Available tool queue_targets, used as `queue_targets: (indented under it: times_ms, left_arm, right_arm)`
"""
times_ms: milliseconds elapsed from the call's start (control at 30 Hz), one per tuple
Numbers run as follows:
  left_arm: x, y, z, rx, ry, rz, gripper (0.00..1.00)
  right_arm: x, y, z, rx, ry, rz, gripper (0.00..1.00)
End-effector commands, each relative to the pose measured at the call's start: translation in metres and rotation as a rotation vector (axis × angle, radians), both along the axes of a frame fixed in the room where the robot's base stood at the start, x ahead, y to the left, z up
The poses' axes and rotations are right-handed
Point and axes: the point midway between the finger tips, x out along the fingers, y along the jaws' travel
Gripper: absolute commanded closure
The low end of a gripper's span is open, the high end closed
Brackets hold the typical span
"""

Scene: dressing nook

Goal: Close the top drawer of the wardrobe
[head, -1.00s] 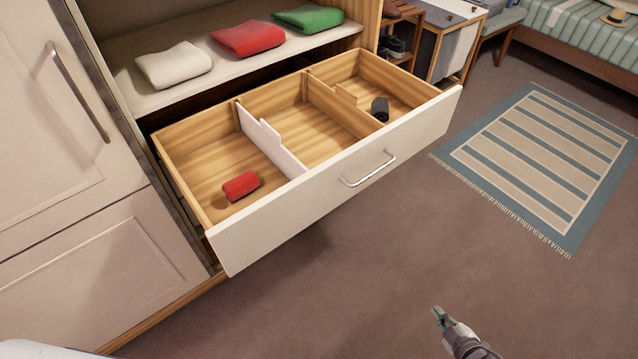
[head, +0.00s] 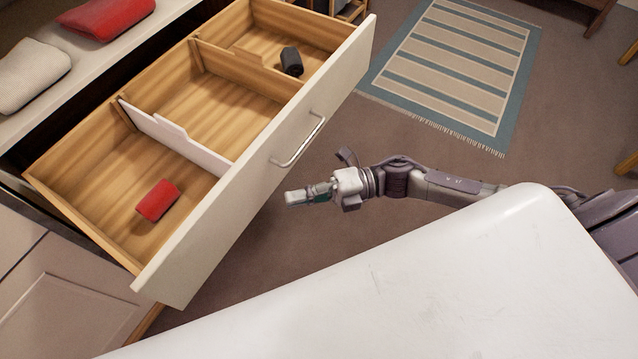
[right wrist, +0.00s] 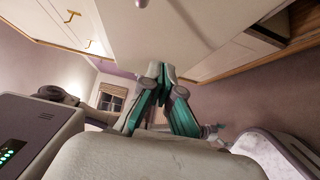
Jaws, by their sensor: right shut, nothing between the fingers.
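The wardrobe's top drawer (head: 247,188) is pulled out, with a white front and a metal bar handle (head: 299,141). Inside it a red rolled item (head: 158,200) lies in the near compartment and a dark rolled item (head: 291,61) in the far one. A white divider (head: 173,135) and a wooden divider (head: 247,66) split it. My right gripper (head: 290,198) is shut and empty, in front of the drawer front, below the handle and apart from it in the head view. In the right wrist view its fingers (right wrist: 160,75) are together, pointing toward a pale panel. My left gripper is not in view.
Above the drawer, a shelf (head: 52,99) holds a folded red cloth (head: 107,15) and a folded white cloth (head: 30,75). A closed lower panel (head: 75,315) is at the bottom left. A striped rug (head: 455,65) lies on the floor beyond, with bare floor before the drawer.

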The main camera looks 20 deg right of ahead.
Motion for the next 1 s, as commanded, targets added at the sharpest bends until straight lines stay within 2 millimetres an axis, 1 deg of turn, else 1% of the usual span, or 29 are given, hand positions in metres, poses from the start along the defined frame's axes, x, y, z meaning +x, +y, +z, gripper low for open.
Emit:
queue_targets:
  times_ms: [33,100,200,300,500,800,1000]
  left_arm:
    - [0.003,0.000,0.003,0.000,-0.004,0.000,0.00]
    - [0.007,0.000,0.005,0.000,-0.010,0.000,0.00]
    - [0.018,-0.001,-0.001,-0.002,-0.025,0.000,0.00]
    - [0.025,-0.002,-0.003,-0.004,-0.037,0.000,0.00]
    - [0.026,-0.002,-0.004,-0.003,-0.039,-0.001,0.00]
    - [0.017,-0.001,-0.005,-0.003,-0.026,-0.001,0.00]
    - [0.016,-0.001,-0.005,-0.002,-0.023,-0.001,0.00]
  right_arm:
    - [0.002,0.012,0.002,0.004,0.000,0.001,1.00]
    - [0.004,0.025,0.002,0.004,0.000,0.001,1.00]
    - [0.019,0.034,-0.001,0.001,-0.002,-0.002,1.00]
    - [0.028,0.040,-0.002,0.000,0.000,-0.002,1.00]
    - [0.036,0.046,-0.001,0.000,0.003,-0.002,1.00]
    - [0.037,0.046,-0.001,-0.001,0.003,-0.003,1.00]
    - [0.038,0.047,-0.001,0.000,0.002,-0.003,1.00]
